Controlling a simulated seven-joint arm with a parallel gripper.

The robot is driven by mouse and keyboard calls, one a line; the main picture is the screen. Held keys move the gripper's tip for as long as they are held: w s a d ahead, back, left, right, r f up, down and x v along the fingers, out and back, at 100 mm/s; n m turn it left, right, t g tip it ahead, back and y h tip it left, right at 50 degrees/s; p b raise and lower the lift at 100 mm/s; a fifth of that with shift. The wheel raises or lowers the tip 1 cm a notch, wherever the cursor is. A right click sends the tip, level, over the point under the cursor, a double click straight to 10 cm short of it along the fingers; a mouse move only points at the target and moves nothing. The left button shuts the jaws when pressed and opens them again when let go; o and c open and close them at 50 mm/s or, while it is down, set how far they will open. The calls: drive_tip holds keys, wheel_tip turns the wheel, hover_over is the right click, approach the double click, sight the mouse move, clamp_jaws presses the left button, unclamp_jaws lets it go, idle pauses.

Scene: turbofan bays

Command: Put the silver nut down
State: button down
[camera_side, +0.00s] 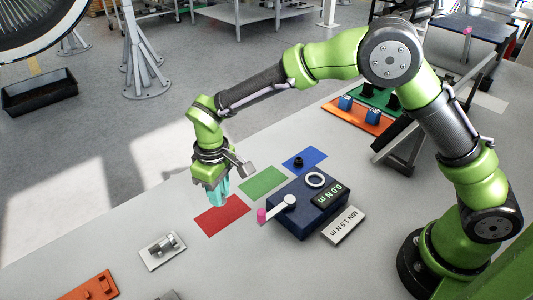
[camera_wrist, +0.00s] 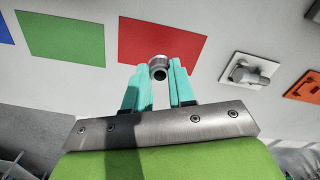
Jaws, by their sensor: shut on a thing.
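My gripper (camera_side: 219,193) points down with its teal fingers over the upper left part of the red mat (camera_side: 226,217). In the wrist view the fingers are shut on the silver nut (camera_wrist: 158,67), a short round ring with a dark hole, held at the fingertips. Behind it in that view lies the red mat (camera_wrist: 165,42). The nut is hidden by the fingers in the side view. I cannot tell whether it touches the mat.
A green mat (camera_side: 263,182) and a blue mat (camera_side: 318,156) bearing a black nut (camera_side: 298,162) lie beyond. A dark blue box (camera_side: 292,222) with a readout stands right of the red mat. A pale plate with a metal bolt (camera_side: 163,243) lies at lower left.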

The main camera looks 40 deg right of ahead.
drive_tip(key=shift+f, duration=2.2)
drive_tip(key=shift+f, duration=0.15)
drive_tip(key=c, duration=0.9)
unclamp_jaws()
drive_tip(key=shift+c, duration=0.2)
